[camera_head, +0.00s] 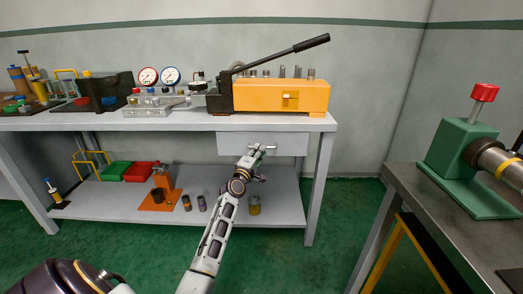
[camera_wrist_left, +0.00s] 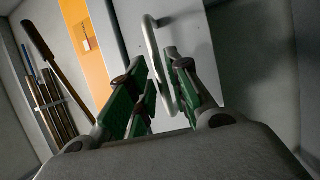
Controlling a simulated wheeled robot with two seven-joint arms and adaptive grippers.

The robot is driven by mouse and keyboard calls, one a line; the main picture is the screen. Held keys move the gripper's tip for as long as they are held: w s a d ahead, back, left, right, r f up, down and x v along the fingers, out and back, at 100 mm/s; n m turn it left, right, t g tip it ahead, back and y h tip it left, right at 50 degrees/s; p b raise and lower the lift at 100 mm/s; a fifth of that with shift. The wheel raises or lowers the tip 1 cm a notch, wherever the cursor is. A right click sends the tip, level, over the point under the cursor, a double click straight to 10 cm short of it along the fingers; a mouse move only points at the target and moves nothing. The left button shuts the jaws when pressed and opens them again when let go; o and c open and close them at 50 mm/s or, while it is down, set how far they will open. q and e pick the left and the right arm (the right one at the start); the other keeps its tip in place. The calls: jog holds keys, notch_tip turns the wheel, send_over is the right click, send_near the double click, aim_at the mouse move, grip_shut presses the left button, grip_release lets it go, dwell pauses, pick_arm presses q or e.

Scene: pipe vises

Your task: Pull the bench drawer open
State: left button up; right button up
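The bench drawer (camera_head: 230,143) is a light grey front under the right end of the bench top, and it looks closed. Its handle (camera_head: 270,147) is a pale metal bar on the front; the left wrist view shows it as a bent bar (camera_wrist_left: 155,45). My left gripper (camera_head: 256,152) is at the handle. In the left wrist view the green-padded fingers (camera_wrist_left: 160,88) stand apart, one on each side of the bar. The bar runs between them, closer to the right finger; I cannot tell whether it touches. My right gripper is not in view.
On the bench top (camera_head: 190,123) stand an orange machine (camera_head: 280,96) with a long lever, gauges (camera_head: 171,76) and fittings. The lower shelf (camera_head: 285,187) holds bins (camera_head: 140,171) and small parts. A table (camera_head: 400,184) with a green vise (camera_head: 455,150) stands right; open floor lies between.

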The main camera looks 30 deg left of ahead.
pick_arm(q)
jog(key=shift+b+x, duration=0.35)
jog(key=shift+x, duration=1.1)
grip_shut()
